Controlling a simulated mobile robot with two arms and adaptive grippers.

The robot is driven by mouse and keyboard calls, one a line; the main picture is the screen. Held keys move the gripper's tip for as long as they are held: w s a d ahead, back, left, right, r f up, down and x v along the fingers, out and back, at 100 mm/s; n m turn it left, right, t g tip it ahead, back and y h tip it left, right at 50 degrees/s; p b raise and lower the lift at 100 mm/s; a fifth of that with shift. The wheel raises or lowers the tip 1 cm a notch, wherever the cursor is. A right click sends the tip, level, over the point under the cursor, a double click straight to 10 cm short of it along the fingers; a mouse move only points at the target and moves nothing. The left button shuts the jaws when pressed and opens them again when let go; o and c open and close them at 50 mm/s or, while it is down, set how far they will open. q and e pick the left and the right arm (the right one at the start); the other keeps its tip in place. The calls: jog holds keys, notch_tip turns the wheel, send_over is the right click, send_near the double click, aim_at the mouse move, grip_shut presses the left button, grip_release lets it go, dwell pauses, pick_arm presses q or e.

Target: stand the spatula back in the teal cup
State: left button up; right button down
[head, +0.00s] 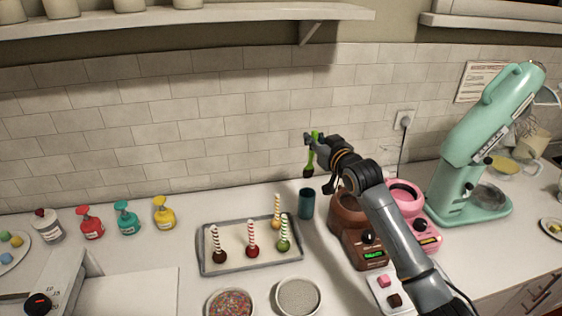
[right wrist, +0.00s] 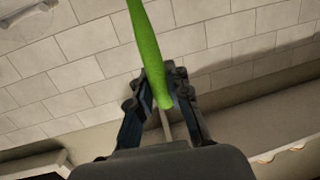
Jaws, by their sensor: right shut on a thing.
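The teal cup (head: 306,204) stands upright on the counter, just right of the baking tray. My right gripper (head: 311,143) is above the cup, high over the counter in front of the tiled wall. It is shut on the spatula (head: 310,160), which has a green handle and a dark head hanging down in the head view. In the right wrist view the green handle (right wrist: 146,50) rises between the fingers (right wrist: 160,100). The spatula is well above the cup's rim and apart from it. My left gripper is not in view.
A tray (head: 204,266) with several cake pops on striped sticks lies left of the cup. Brown (head: 347,222) and pink (head: 403,191) melting pots stand to its right, beside a mint mixer (head: 480,150). Bowls of sprinkles (head: 230,302) and grey beads (head: 298,296) are in front.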

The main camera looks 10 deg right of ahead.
jog(key=shift+w, duration=0.15)
notch_tip(320, 180, down, 2)
jog(key=d+b, duration=0.1)
jog(key=b, duration=0.5)
send_over(310, 174)
jog(key=s, duration=0.1)
notch_tip(310, 174, down, 5)
jog(key=shift+s+d+f+b, duration=0.1)
jog(key=shift+f+b, duration=0.35)
jog(key=shift+f, duration=0.4)
jog(key=shift+s+d+f+b, duration=0.1)
jog(key=shift+f+b, duration=0.3)
jog(key=shift+f, duration=0.45)
jog(key=shift+f+b, duration=0.65)
jog(key=shift+f, duration=0.6)
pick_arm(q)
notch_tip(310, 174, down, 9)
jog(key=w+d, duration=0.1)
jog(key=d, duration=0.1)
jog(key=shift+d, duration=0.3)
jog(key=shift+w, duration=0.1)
